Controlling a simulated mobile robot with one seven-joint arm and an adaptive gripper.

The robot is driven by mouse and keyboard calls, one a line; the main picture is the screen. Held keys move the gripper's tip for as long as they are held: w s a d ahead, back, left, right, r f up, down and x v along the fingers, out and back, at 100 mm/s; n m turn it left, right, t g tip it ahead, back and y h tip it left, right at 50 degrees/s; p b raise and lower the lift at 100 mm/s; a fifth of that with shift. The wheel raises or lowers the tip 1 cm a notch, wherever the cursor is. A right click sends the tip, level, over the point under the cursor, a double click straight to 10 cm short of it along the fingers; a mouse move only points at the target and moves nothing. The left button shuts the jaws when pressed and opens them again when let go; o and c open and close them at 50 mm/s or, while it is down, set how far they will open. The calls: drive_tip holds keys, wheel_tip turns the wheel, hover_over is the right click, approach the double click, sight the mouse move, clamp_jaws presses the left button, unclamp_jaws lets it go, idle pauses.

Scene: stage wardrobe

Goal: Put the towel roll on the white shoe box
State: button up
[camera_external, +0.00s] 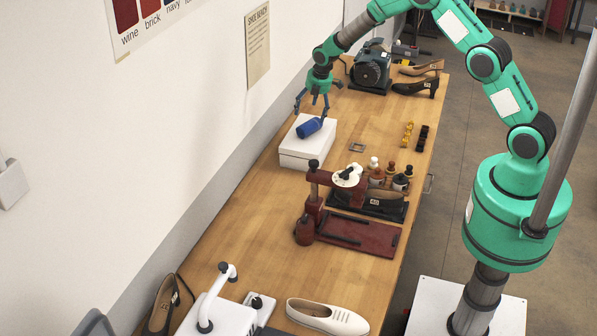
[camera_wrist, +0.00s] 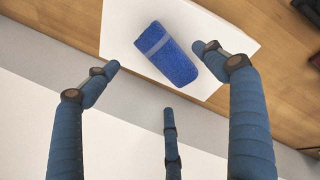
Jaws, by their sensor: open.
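The towel roll (camera_external: 309,128) is blue with a lighter band, and it lies on its side on top of the white shoe box (camera_external: 296,158). In the wrist view the roll (camera_wrist: 168,54) rests on the box's white lid (camera_wrist: 117,33). My gripper (camera_external: 313,101) is above the box, just behind the roll. Its blue fingers are spread open and empty in the wrist view (camera_wrist: 157,58), and the roll shows beyond and between the tips. No finger appears to touch the roll.
The box stands on a wooden workbench (camera_external: 260,215) by the wall. A dark grey machine (camera_external: 371,65) stands behind it. A dark red press (camera_external: 345,225) with bottles and a black shoe is in front. A white shoe (camera_external: 327,317) lies at the near end. Bench left of the press is clear.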

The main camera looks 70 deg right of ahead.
drive_tip(key=shift+b+v, duration=0.3)
drive_tip(key=shift+v, duration=2.4)
wheel_tip(320, 180, up, 16)
drive_tip(key=m, duration=0.3)
hover_over(312, 128)
drive_tip(key=s+a, duration=0.7)
drive_tip(key=a, duration=0.1)
drive_tip(key=s+a+r+m+t, duration=0.1)
drive_tip(key=s+a+r+m, duration=0.1)
drive_tip(key=s+a+r, duration=0.3)
drive_tip(key=s+a+r+m+t, duration=0.1)
drive_tip(key=s+a+r, duration=0.3)
drive_tip(key=s+r, duration=0.4)
drive_tip(key=s+a+r+m, duration=0.1)
drive_tip(key=s+a+m, duration=0.1)
drive_tip(key=s, duration=0.8)
drive_tip(key=s+a+r+m, duration=0.2)
drive_tip(key=s+a, duration=0.3)
drive_tip(key=s, duration=0.6)
drive_tip(key=s+a+r+m+t+y, duration=0.1)
drive_tip(key=s+a+m, duration=0.2)
drive_tip(key=s, duration=0.7)
drive_tip(key=shift+s+a+r+m, duration=0.15)
drive_tip(key=shift+a+r+m, duration=0.05)
drive_tip(key=shift+r+m, duration=0.1)
